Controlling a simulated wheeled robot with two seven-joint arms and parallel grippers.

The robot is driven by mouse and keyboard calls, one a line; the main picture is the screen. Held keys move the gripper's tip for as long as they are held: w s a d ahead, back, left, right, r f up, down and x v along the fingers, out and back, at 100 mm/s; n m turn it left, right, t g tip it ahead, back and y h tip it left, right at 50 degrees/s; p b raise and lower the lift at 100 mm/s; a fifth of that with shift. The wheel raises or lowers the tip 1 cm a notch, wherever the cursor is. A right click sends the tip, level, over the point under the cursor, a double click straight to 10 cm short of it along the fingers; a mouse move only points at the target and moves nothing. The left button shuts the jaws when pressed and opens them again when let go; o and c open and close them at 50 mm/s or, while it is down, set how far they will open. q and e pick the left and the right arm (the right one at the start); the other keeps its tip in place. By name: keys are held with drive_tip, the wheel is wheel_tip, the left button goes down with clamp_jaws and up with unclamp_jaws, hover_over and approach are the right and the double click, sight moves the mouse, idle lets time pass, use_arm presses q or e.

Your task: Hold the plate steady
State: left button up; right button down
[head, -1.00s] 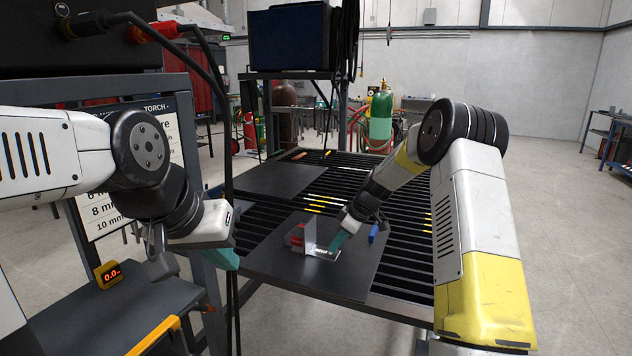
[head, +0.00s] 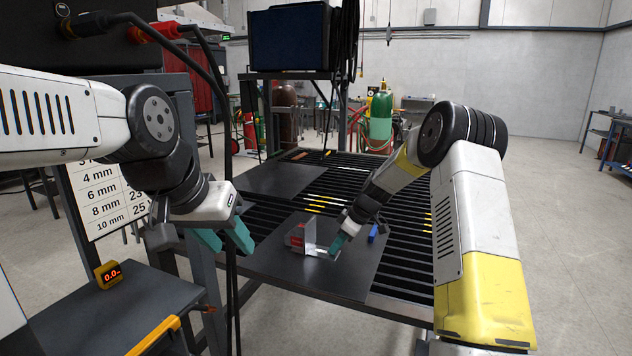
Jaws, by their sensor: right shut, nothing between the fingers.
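A small bright metal plate (head: 318,250) lies on the dark sheet of the slatted table. Another small grey plate (head: 310,234) stands upright at its left end, with a red block (head: 297,238) against it. My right gripper (head: 335,251) is shut and empty, with its teal fingertips at the right end of the flat plate. I cannot tell whether they touch it. My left gripper (head: 224,244) is open and empty, left of the table and well apart from the plates. Its two teal fingers are spread.
A blue object (head: 373,232) lies right of my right gripper. Dark cables (head: 229,150) hang beside my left gripper. A cart with an orange display (head: 108,274) stands at the lower left. Yellow and white rods lie across the slats.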

use_arm(q)
drive_tip(key=w+r+m+g, duration=0.2)
drive_tip(key=w+r+m, duration=0.3)
drive_tip(key=w, duration=0.6)
drive_tip(key=m+g+y, duration=0.2)
drive_tip(key=m+g, duration=0.2)
drive_tip(key=m, duration=1.1)
hover_over(299, 225)
wheel_tip(299, 225, down, 15)
drive_tip(key=shift+a+f, duration=0.1)
drive_tip(key=shift+f, duration=0.05)
drive_tip(key=shift+w+f+m, duration=0.2)
drive_tip(key=shift+f+m, duration=0.2)
drive_tip(key=shift+f, duration=4.5)
clamp_jaws()
